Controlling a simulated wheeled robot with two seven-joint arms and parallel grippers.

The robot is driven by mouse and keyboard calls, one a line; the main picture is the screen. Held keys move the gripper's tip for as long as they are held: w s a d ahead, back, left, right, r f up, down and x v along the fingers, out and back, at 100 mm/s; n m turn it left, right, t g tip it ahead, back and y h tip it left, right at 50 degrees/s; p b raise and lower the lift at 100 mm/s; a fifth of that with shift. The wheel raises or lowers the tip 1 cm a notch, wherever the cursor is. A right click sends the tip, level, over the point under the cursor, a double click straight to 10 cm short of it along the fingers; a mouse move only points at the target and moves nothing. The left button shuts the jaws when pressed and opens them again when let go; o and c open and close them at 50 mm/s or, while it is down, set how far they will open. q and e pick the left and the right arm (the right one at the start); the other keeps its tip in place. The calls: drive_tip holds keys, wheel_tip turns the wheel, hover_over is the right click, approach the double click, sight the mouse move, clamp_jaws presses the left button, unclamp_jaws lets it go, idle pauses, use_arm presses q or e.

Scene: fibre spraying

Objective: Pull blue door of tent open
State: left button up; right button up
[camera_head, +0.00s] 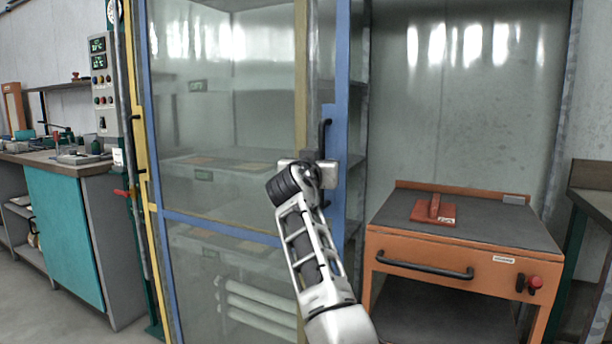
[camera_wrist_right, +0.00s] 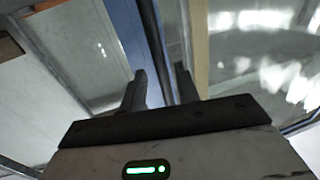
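The tent's blue door (camera_head: 342,85) has a blue frame with a clear panel, and a vertical black handle (camera_head: 325,132) near its right edge. I cannot tell whether it stands slightly ajar. My right gripper (camera_head: 321,156) is at the handle, its fingers partly hidden behind my wrist. In the right wrist view, the dark bar of the handle (camera_wrist_right: 153,38) runs between the two black fingers of my right gripper (camera_wrist_right: 160,85). Gaps show between bar and fingers, so the gripper looks open around the handle. My left gripper is not in view.
An orange cart (camera_head: 392,243) with a red-brown tool (camera_head: 434,210) on top stands right of the door. At left are a yellow frame (camera_head: 137,120), a control panel (camera_head: 101,85) and a workbench with a teal front (camera_head: 65,230). Shelves show through the clear panel.

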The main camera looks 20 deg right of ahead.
drive_tip(key=v, duration=1.2)
